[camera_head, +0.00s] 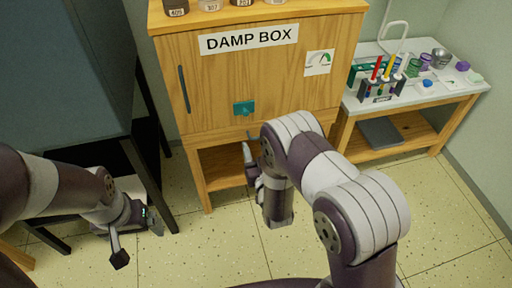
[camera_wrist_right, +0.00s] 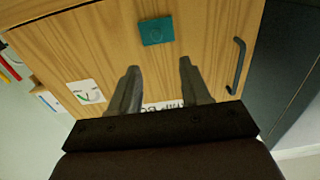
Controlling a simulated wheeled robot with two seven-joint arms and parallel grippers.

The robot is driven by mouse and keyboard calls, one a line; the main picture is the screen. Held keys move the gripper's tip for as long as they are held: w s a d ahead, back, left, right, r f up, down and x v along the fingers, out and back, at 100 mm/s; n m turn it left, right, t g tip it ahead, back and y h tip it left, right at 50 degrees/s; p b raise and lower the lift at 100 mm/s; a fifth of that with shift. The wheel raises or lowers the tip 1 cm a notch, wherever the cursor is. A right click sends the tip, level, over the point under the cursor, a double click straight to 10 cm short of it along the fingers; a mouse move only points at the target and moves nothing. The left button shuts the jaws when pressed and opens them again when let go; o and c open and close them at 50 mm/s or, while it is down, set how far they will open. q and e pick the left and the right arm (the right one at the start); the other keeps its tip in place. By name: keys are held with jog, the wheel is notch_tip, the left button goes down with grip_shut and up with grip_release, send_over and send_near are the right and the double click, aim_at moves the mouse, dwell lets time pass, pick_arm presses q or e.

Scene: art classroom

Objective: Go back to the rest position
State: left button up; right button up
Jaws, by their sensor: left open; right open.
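My left gripper (camera_head: 138,238) is open and empty, low at the left of the head view, above the floor and beside the dark cabinet's legs. My right gripper (camera_head: 250,165) is in front of the lower part of the wooden damp box, partly hidden by my own right arm. In the right wrist view my right gripper (camera_wrist_right: 158,68) has its two fingers apart with nothing between them. The latch also shows in the wrist view (camera_wrist_right: 157,31), apart from the fingers.
A dark grey cabinet (camera_head: 65,70) on black legs stands at the left. A white-topped side table (camera_head: 440,96) at the right bears a rack of tubes (camera_head: 382,88) and several small cups. Jars (camera_head: 210,4) stand on the damp box. The tiled floor (camera_head: 440,215) is clear at the right.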

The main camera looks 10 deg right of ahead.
jog(key=s+f+g, duration=0.9)
jog(key=f+g, duration=0.2)
jog(key=s+d+r+g, duration=0.2)
jog(key=s+r+g, duration=0.2)
jog(key=s+r, duration=0.3)
jog(key=s+d+r+g, duration=0.3)
jog(key=s+r, duration=0.3)
jog(key=s, duration=0.1)
notch_tip(320, 180, up, 27)
jog(key=w+t+p, duration=0.1)
jog(key=p, duration=2.1)
jog(key=shift+w+d+h+p, duration=0.3)
jog(key=shift+w+d+p, duration=0.05)
jog(key=shift+d+p, duration=0.05)
